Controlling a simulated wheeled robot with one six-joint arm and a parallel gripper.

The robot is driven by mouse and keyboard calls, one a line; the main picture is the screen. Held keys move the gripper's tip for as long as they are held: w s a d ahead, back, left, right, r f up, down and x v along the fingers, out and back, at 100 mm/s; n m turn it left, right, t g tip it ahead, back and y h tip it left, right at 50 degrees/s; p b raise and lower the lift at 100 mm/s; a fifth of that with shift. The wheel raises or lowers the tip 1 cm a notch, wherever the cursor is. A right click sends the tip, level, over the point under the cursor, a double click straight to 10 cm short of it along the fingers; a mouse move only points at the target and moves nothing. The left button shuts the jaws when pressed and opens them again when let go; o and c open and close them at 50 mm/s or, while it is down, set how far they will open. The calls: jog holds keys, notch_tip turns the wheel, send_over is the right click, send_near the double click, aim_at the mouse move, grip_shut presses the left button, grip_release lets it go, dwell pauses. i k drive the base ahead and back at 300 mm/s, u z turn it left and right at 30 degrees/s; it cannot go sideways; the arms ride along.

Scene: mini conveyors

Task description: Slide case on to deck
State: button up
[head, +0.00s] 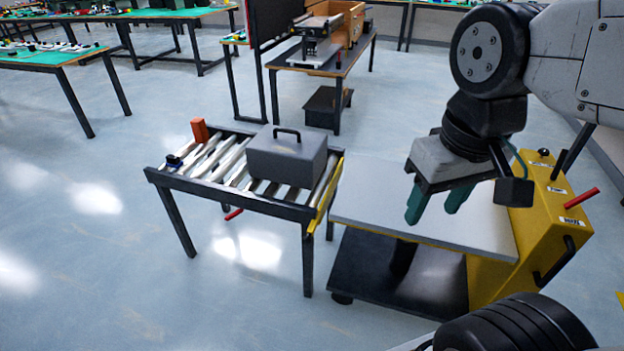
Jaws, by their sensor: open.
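The case (287,159) is a grey box with a dark handle on its top. It sits upright on the roller conveyor (276,207), towards the conveyor's right end. The deck (376,215) is a pale flat top on a yellow cart, just right of the conveyor. A yellow strip (325,192) runs along the conveyor's end, between the case and the deck. My gripper (434,210) hangs over the deck with its two green fingers apart, pointing down. It is open and empty, to the right of the case and not touching it.
An orange block (199,130) and a small dark blue object (173,161) are on the conveyor's left part. The cart's yellow housing (548,220) rises at the deck's right, with levers and a red handle. A bench (322,68) stands behind. Open floor lies left and in front.

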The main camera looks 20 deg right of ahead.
aim_at(298, 158)
jog(key=u, duration=1.4)
jog(key=i, duration=2.3)
jog(key=z, duration=1.85)
jog(key=i, duration=0.5)
